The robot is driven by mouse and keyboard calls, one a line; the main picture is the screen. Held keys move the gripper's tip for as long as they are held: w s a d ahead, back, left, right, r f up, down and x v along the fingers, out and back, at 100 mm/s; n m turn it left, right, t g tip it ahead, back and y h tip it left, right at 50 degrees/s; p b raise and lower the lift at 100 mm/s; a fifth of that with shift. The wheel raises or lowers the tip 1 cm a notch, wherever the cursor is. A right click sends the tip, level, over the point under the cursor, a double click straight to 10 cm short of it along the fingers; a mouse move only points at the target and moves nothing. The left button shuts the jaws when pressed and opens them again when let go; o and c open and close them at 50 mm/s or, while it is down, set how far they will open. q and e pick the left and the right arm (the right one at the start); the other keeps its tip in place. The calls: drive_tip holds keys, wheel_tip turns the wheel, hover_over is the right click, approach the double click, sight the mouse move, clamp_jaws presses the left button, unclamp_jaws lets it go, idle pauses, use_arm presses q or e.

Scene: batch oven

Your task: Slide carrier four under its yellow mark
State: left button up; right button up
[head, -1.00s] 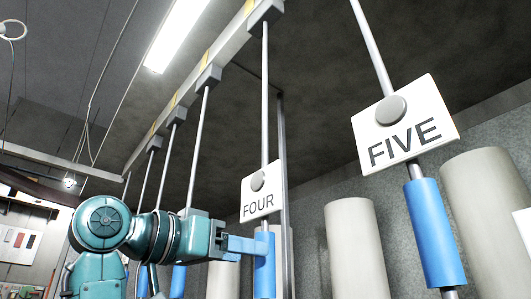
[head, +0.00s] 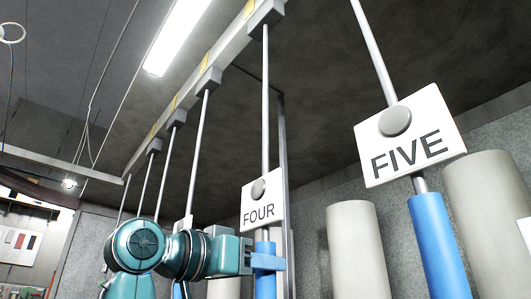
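Carrier four is a grey block (head: 266,17) on the overhead rail, with a thin rod (head: 265,100) hanging from it. The rod bears a white plate reading FOUR (head: 259,213) and a blue grip sleeve (head: 265,285) below. A yellow mark (head: 249,7) is on the rail, just left of the block. My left gripper (head: 268,262) is at the sleeve's upper part, just under the plate. One blue finger crosses in front of the sleeve; the other finger is hidden, so I cannot tell whether it is closed. My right gripper is not in view.
Carrier five's plate (head: 410,136) and blue sleeve (head: 440,245) hang close at right. Several other rods hang from the rail (head: 190,85) at left. Pale cylinders (head: 357,250) stand behind. A grey upright post (head: 284,160) is just right of rod four.

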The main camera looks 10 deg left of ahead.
use_arm(q)
drive_tip(key=c, duration=0.4)
drive_tip(key=shift+c, duration=0.7)
drive_tip(key=shift+w+a+r+p, duration=0.1)
drive_tip(key=shift+w+a+p, duration=0.25)
drive_tip(key=shift+a, duration=0.25)
drive_tip(key=shift+w+a, duration=0.35)
drive_tip(key=shift+w+a+p, duration=0.5)
drive_tip(key=shift+a+p, duration=0.05)
drive_tip(key=shift+a, duration=0.15)
drive_tip(key=o, duration=1)
drive_tip(key=shift+d, duration=0.1)
